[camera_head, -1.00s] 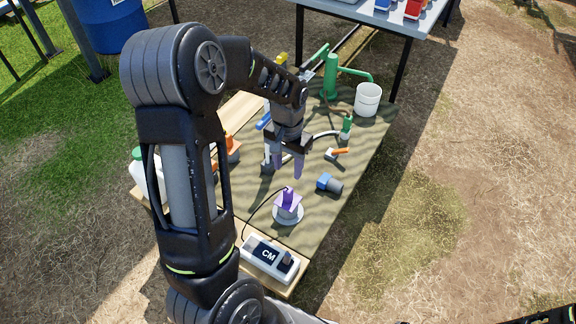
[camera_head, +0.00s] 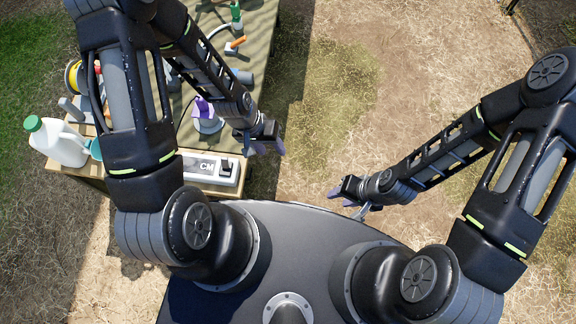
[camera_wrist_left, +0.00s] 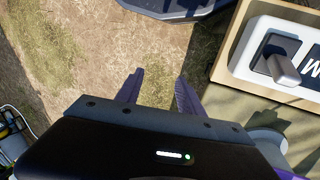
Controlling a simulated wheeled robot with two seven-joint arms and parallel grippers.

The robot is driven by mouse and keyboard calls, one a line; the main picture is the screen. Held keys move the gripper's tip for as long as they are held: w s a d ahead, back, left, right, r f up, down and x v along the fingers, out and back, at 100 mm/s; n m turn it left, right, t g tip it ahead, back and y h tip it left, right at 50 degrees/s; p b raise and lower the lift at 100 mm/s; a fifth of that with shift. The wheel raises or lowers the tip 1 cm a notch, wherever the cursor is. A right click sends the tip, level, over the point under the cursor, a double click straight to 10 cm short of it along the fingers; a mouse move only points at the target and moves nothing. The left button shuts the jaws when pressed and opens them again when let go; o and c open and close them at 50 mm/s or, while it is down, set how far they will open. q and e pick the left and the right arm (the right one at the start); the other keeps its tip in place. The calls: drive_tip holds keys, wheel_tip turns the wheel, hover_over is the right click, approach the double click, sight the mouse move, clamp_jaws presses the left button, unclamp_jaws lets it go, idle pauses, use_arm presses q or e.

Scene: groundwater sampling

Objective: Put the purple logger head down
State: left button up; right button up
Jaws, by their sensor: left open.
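The purple logger head (camera_head: 204,107) sits upright on a round pale base on the table, behind the white CM box. Part of it shows at the lower right corner of the left wrist view (camera_wrist_left: 284,174). My left gripper (camera_head: 266,148) is open and empty, off the table's right edge and apart from the logger head. In the left wrist view its purple fingers (camera_wrist_left: 160,80) are spread over bare ground. My right gripper (camera_head: 346,202) is empty in front of my base, its fingers apparently apart.
The white CM box (camera_head: 213,171) lies at the table's near edge; it also shows in the left wrist view (camera_wrist_left: 268,58). A white jug with a green cap (camera_head: 58,142) stands at the left. An orange-handled item (camera_head: 235,43) lies further back. Open ground is right of the table.

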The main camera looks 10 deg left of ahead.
use_arm(q)
drive_tip(key=s+d+f+n, duration=0.1)
drive_tip(key=s+d+f, duration=0.2)
drive_tip(key=s+d, duration=0.4)
drive_tip(key=shift+s+d+h, duration=0.2)
drive_tip(key=shift+s+h, duration=0.2)
drive_tip(key=shift+s, duration=0.3)
